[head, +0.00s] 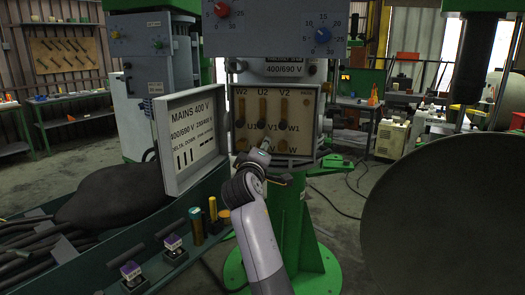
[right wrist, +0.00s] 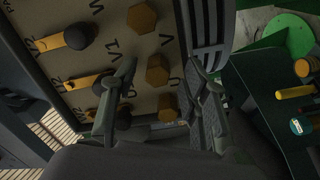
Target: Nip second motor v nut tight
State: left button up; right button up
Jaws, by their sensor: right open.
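The open terminal box (head: 312,110) shows a tan board with yellow link bars and labels W2, U2, V2 on top. In the right wrist view, a row of brass hex nuts stands on the board. The middle one, the V nut (right wrist: 158,71), lies between the V and U letters. The W nut (right wrist: 141,18) and the U nut (right wrist: 168,106) are on either side. My right gripper (right wrist: 161,65) is open, its fingers spread on both sides of the V nut. Contact cannot be told. In the head view my right gripper (head: 264,146) hides the lower board. My left gripper is not in view.
The box's open door (head: 191,135), marked MAINS 400 V, stands left of my right arm. A green bench (head: 180,265) with cables and small parts lies at the lower left. A large round grey disc (head: 450,220) fills the right side.

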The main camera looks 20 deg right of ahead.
jog(key=v, duration=0.6)
jog(key=shift+f, duration=0.15)
